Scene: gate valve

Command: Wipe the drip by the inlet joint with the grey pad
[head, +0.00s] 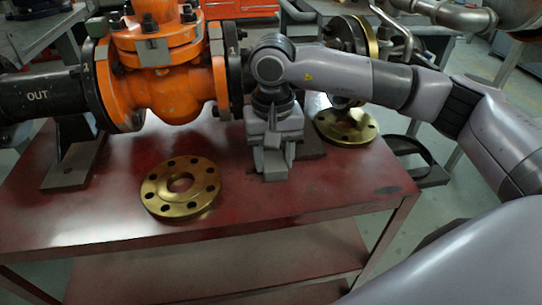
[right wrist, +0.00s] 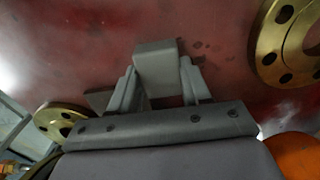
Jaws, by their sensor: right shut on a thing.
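My right gripper (head: 272,145) points down over the red bench, in front of the inlet-side flange (head: 233,70) of the orange valve. It is shut on the grey pad (right wrist: 155,70), which also shows below the fingers in the head view (head: 271,163). In the right wrist view the pad sits between both fingers (right wrist: 157,88), at or just above the bench top; contact is unclear. Small dark wet-looking spots (right wrist: 199,46) lie on the red surface beside the pad. My arm hides much of the inlet joint in the head view. My left gripper is out of view.
A brass flange (head: 153,190) lies on the bench left of my right gripper. Another brass flange (head: 358,131) lies to its right. The orange valve (head: 170,90) and the black pipe marked OUT (head: 40,98) stand behind. The bench's front right (head: 330,185) is mostly clear.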

